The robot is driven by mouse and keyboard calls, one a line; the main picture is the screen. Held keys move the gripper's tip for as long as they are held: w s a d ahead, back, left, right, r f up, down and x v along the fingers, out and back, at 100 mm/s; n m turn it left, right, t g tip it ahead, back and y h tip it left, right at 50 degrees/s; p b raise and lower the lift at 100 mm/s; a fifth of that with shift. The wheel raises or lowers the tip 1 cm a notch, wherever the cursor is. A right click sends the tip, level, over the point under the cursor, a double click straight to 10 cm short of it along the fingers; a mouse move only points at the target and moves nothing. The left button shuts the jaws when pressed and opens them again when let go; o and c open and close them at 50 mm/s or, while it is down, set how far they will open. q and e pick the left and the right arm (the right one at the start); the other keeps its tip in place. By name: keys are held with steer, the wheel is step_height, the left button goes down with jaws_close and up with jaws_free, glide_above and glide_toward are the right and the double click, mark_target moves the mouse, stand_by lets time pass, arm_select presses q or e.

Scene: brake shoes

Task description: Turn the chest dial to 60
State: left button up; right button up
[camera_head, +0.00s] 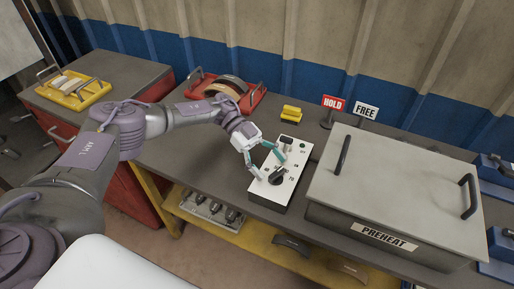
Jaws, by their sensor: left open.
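The black dial (277,178) is on the front part of a white-topped control box (272,194), left of the grey chest (403,188) labelled PREHEAT. Small dark numbers ring the dial; they are too small to read surely, and so is the dial's setting. My left gripper (269,167) reaches in from the left over the box. Its teal-tipped fingers are open, one left of the dial and one behind it. I cannot tell whether they touch it. My right gripper is out of view.
Red HOLD (333,104) and white FREE (366,111) signs stand behind the chest. A yellow block (291,114) and a red tray (254,101) with curved parts lie at the back. A yellow tray (74,92) is on the left cabinet. Blue fixtures (497,167) are at right.

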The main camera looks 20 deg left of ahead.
arm_select(q)
steer(key=v, duration=0.9)
